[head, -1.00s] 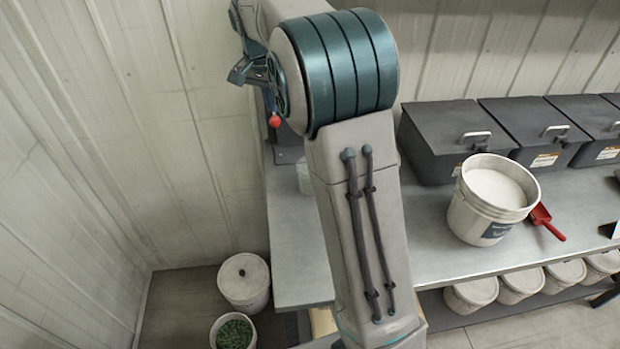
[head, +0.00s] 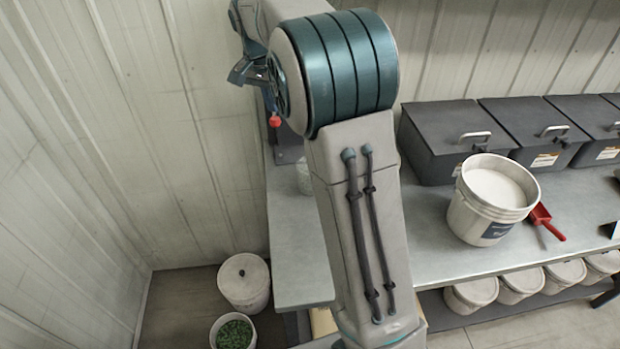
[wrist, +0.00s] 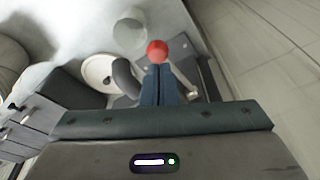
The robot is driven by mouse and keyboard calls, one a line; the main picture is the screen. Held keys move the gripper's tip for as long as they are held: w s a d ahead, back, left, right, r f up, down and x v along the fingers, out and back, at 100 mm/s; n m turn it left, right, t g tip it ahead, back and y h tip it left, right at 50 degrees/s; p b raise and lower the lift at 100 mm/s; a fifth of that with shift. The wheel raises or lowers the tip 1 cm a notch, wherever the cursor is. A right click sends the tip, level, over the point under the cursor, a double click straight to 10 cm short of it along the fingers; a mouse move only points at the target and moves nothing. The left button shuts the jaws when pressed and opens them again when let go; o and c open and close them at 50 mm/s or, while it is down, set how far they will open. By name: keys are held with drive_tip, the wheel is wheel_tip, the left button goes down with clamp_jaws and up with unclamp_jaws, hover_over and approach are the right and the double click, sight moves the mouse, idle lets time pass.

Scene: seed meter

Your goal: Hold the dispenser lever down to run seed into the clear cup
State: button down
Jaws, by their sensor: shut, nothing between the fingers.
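The dispenser lever shows as a red ball knob (head: 275,121) beside the dark dispenser, which is mostly hidden behind my arm. In the wrist view the red knob (wrist: 157,51) sits right at the tips of my gripper (wrist: 158,70). The fingers are shut together with nothing between them; whether they touch the knob or its stem I cannot tell. In the head view my gripper (head: 248,73) is partly hidden, above and left of the knob. The clear cup (head: 304,178) stands on the bench below the dispenser, partly covered by my arm; its fill is hard to read.
A white bucket (head: 468,222) and a red scoop (head: 543,220) are on the bench (head: 415,262). Dark lidded bins (head: 445,150) line the back. A pale wall stands close at left. A lidded bucket (head: 243,285) and a bucket of green stuff (head: 234,335) are on the floor.

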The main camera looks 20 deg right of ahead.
sight(273, 118)
idle(0.4)
drive_tip(key=shift+s+a+b+x, duration=0.1)
drive_tip(key=shift+s+b+x, duration=0.05)
drive_tip(key=shift+b+x, duration=0.6)
drive_tip(key=shift+s+a+b+x, duration=0.15)
drive_tip(key=shift+b+x, duration=0.3)
drive_tip(key=shift+x, duration=0.5)
drive_tip(key=shift+s+a+b+x, duration=0.1)
drive_tip(key=shift+b+x, duration=0.5)
drive_tip(key=shift+x, duration=0.25)
idle(0.6)
drive_tip(key=p+v, duration=0.2)
drive_tip(key=v, duration=0.1)
drive_tip(key=w+p+v, duration=0.1)
drive_tip(key=p+v, duration=0.2)
drive_tip(key=d+p+v, duration=0.1)
drive_tip(key=p+v, duration=0.1)
drive_tip(key=v, duration=0.1)
drive_tip(key=shift+w+d+r+p, duration=0.1)
drive_tip(key=shift+w+r+p, duration=0.1)
drive_tip(key=shift+p, duration=0.15)
drive_tip(key=shift+f, duration=0.1)
idle(0.5)
